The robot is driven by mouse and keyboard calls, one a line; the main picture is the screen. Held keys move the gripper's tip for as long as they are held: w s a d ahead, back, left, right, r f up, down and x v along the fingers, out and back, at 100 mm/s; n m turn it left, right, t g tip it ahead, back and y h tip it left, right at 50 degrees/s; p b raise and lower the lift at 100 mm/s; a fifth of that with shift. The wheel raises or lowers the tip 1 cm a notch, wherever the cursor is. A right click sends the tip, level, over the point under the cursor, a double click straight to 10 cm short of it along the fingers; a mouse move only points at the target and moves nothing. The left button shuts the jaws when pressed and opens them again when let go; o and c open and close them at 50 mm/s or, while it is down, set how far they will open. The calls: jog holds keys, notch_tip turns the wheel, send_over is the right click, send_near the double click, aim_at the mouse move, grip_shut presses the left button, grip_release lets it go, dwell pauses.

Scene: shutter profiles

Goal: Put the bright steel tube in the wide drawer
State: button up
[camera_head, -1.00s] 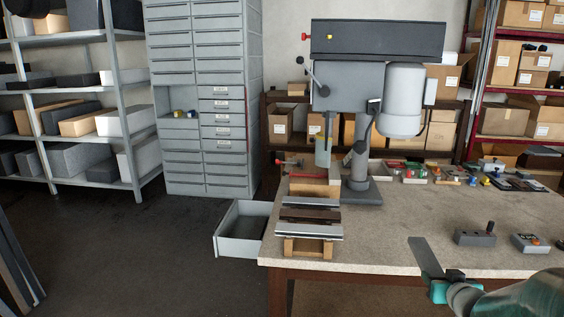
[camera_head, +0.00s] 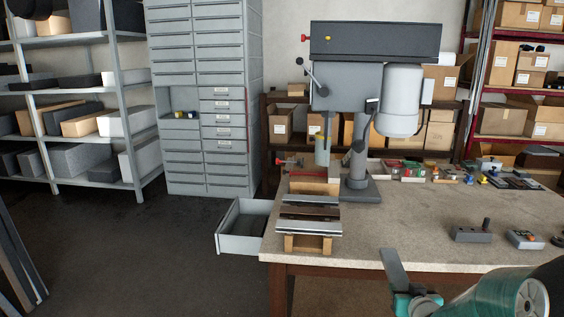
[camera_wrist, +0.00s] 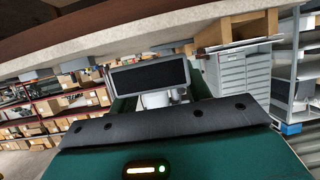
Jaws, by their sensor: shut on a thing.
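My gripper (camera_head: 408,300), teal at the lower right of the head view, is shut on a grey rectangular tube (camera_head: 393,267). The tube points up and slightly left in the picture, in front of the bench's front edge. A grey drawer (camera_head: 243,243) stands open and seemingly empty at the bench's left end, far left of my gripper.
A wooden stand (camera_head: 308,244) on the bench (camera_head: 400,225) carries several brown and silvery profiles. A drill press (camera_head: 360,190) stands behind it. Small tools line the right side. A tall drawer cabinet (camera_head: 205,110) stands at the back; floor left of the open drawer is clear.

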jog(key=w+a+f+n+y, duration=0.1)
jog(key=w+a+f, duration=0.1)
jog(key=a+f, duration=0.55)
jog(key=w+a+f, duration=0.2)
jog(key=a+f, duration=0.3)
jog(key=a, duration=0.5)
jog(key=s+f, duration=0.5)
jog(key=f, duration=0.1)
jog(key=shift+d+f, duration=0.15)
jog(key=shift+f, duration=0.1)
